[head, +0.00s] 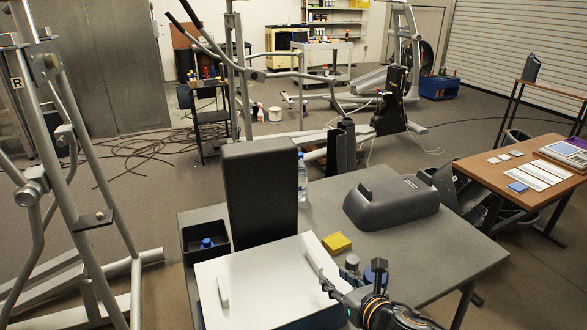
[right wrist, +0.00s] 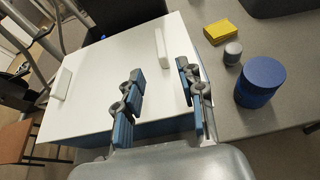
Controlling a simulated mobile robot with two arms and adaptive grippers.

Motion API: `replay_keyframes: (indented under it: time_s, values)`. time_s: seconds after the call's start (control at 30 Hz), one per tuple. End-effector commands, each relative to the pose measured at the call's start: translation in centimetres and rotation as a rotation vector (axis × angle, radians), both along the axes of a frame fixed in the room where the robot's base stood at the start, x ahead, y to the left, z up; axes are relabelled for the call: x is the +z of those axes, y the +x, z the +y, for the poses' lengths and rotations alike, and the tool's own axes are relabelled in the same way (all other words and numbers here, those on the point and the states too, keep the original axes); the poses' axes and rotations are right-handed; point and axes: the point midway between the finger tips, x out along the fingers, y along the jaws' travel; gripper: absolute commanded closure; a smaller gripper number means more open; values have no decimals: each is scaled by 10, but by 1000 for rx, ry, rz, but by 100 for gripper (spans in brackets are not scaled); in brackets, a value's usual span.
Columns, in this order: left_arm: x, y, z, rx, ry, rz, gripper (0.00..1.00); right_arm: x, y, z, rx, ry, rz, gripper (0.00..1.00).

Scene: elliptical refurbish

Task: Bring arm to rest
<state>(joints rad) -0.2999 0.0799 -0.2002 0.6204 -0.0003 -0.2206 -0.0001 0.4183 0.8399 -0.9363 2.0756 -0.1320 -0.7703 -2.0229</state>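My right gripper (head: 336,293) is at the near right edge of a white-topped box (head: 262,290) on the grey table in the head view. In the right wrist view my right gripper (right wrist: 158,78) has its fingers spread apart over the white top (right wrist: 110,75), with nothing between them. A white upright strip (right wrist: 163,48) stands beyond the fingertips, apart from them as far as I can tell. My left gripper is in neither view.
A blue-topped jar (right wrist: 261,82), a small grey jar (right wrist: 232,53) and a yellow block (head: 336,243) stand close to the right gripper. A dark upright panel (head: 260,190), a bottle (head: 302,180) and a black moulded cover (head: 390,205) stand farther back. The table's right front is clear.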

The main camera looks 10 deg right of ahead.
Motion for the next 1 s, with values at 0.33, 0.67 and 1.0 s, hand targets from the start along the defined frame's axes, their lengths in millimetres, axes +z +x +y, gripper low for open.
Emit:
replay_keyframes:
  time_s: [0.33,0.67,1.0]
  values:
    - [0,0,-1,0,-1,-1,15,-31,-62,21,-507,783,388,61]
    - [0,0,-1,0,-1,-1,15,-82,-166,-16,-1447,1638,695,61]
    - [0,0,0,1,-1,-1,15,-114,-263,-52,-2217,2042,573,61]
